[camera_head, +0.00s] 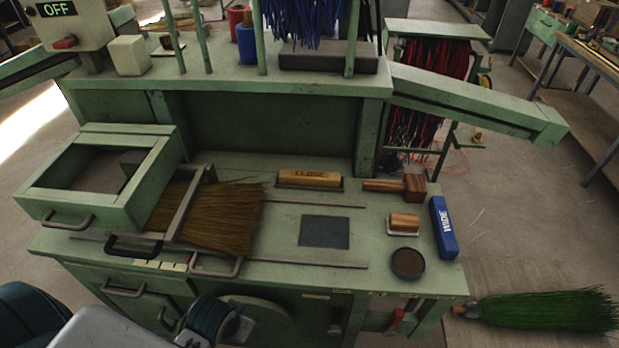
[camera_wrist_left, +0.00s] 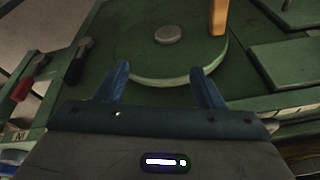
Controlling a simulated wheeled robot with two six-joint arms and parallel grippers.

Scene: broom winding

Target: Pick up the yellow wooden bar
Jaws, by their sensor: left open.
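The yellow wooden bar (camera_head: 310,179), with dark lettering that seems to read "CLOSE", lies along the back of the green bench top, in a shallow dark holder. My left gripper (camera_wrist_left: 162,82) is open and empty in the left wrist view, its two blue fingers apart before a round green disc (camera_wrist_left: 165,58). In the head view, my left arm comes in at the bottom left, low in front of the bench and well away from the bar. The bar is not seen in the left wrist view. My right gripper is not in view.
A blue "WIDE" block (camera_head: 443,228), a wooden mallet (camera_head: 413,186), a small wooden-topped block (camera_head: 404,222) and a round dark tin (camera_head: 408,263) stand right of the bar. Brown bristles (camera_head: 215,213) lie left. A dark square plate (camera_head: 325,232) lies in front.

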